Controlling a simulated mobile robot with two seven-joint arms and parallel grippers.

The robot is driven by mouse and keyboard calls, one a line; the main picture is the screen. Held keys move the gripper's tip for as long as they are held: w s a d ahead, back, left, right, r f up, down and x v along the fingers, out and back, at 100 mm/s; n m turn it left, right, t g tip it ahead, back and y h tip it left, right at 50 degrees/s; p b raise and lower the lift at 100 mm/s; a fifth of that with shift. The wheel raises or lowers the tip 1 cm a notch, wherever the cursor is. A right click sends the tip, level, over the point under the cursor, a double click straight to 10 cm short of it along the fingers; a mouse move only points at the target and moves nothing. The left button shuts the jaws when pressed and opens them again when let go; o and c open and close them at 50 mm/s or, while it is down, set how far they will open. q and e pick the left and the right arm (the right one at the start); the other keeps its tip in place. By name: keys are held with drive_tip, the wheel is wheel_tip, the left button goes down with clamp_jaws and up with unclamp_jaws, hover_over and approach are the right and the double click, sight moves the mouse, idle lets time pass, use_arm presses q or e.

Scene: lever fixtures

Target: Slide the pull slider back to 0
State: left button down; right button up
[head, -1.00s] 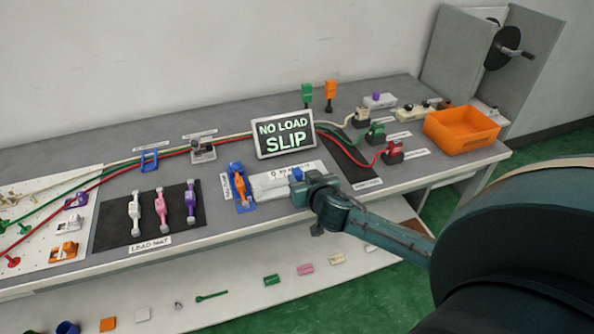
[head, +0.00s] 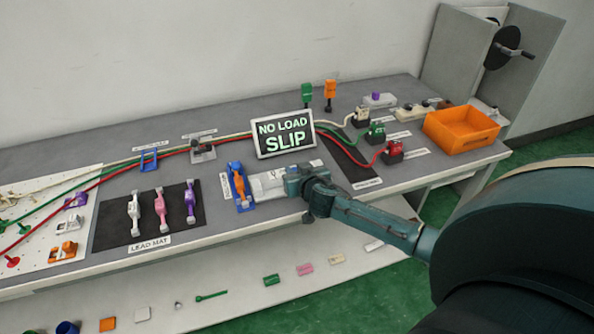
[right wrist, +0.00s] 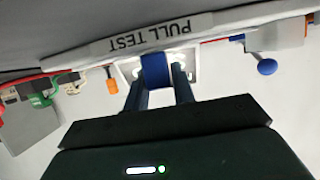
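My right gripper (head: 289,181) is over the white pull-test plate (head: 263,187), right of the blue fixture with the orange lever. In the right wrist view its two fingers (right wrist: 160,88) stand on either side of a blue block (right wrist: 154,70), the pull slider's handle. The fingers are very near the block's sides; I cannot tell whether they press on it. In the head view the handle and much of the plate are hidden by my gripper. A "PULL TEST" label (right wrist: 152,34) shows upside down in the wrist view. My left gripper is not in view.
A sign (head: 284,134) reading "NO LOAD SLIP" stands just behind the plate. The orange lever (head: 239,184) in its blue fixture is close on the left. An orange bin (head: 460,130) and cable plugs (head: 377,132) are to the right. The bench's front edge runs below my gripper.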

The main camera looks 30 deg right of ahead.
sight(277, 186)
drive_tip(key=c, duration=0.4)
drive_tip(key=shift+w+a+b, duration=0.2)
drive_tip(key=shift+a, duration=0.75)
drive_tip(key=shift+w+a+b, duration=0.15)
drive_tip(key=shift+w+a, duration=0.1)
drive_tip(key=shift+a, duration=0.65)
drive_tip(key=shift+w+a+b, duration=0.2)
drive_tip(key=shift+a, duration=0.75)
drive_tip(key=o, duration=0.8)
drive_tip(key=shift+a, duration=0.1)
drive_tip(key=shift+c, duration=0.2)
drive_tip(key=shift+o, duration=0.5)
drive_tip(key=v, duration=1.3)
drive_tip(key=shift+s, duration=0.1)
